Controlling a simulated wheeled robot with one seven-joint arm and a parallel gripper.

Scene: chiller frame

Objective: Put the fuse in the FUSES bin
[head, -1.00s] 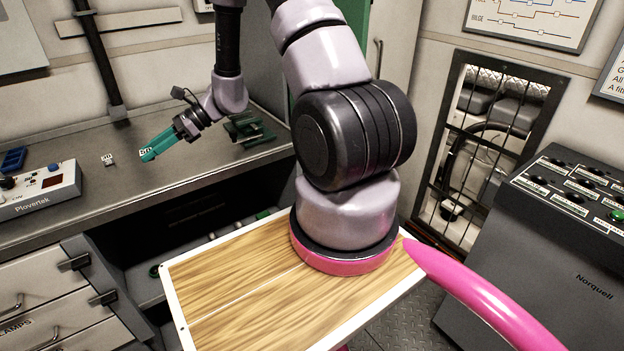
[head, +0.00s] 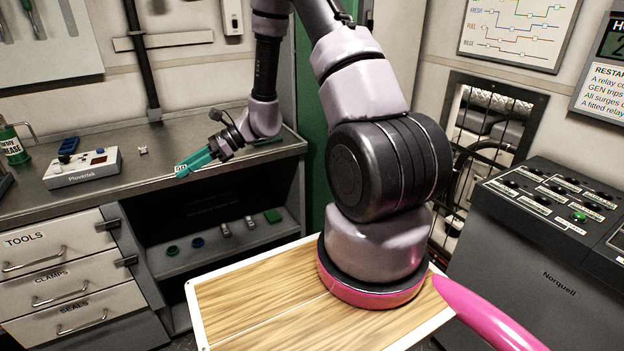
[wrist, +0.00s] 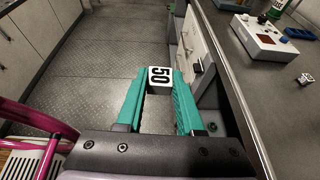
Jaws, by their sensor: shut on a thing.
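In the head view the block (head: 180,169) is small, at the fingertips near the front edge of the bench. No bin labelled FUSES can be read in either view.
The grey bench (head: 140,186) carries a white control box (head: 82,168), a blue tray (head: 68,146) and another small white block (head: 142,150). Below are drawers marked TOOLS (head: 48,248), CLAMPS and SEALS. An open shelf (head: 215,250) beside them holds several small parts.

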